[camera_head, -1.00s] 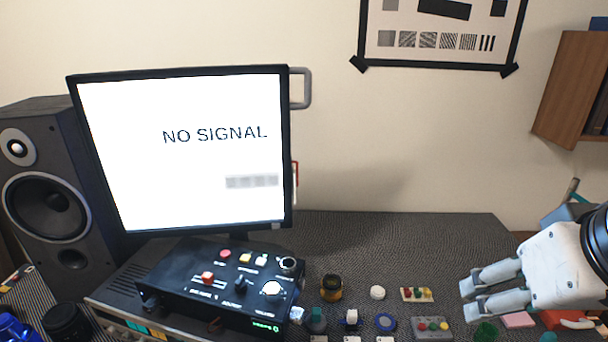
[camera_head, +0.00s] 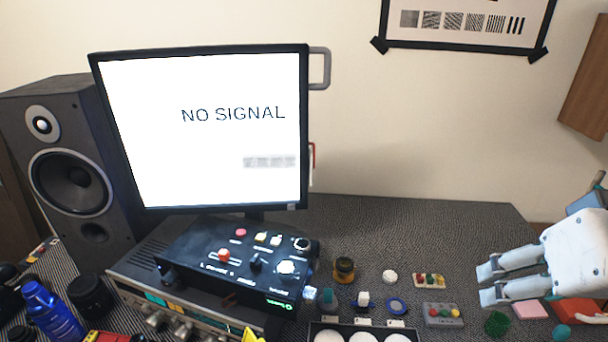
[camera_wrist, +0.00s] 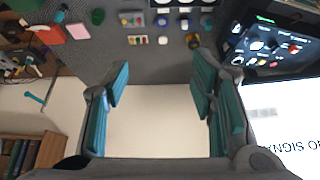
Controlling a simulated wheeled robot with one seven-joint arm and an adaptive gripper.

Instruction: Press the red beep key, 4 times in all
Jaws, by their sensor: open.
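A black control box (camera_head: 210,262) sits on a grey rack unit in front of the monitor. The labels are too small to read, so I cannot tell which is the beep key. The box also shows upside down at the upper right of the wrist view (camera_wrist: 262,40). My gripper (camera_head: 487,285) is open and empty, far to the right of the box. In the wrist view its two fingers (camera_wrist: 158,82) stand wide apart with nothing between them.
The monitor (camera_head: 205,135) reads NO SIGNAL behind the box; a speaker (camera_head: 72,185) stands left. Several small knobs and buttons, including a yellow-black knob (camera_head: 344,268), lie between box and gripper. A blue bottle (camera_head: 50,310) stands front left. The mat (camera_head: 420,235) behind is clear.

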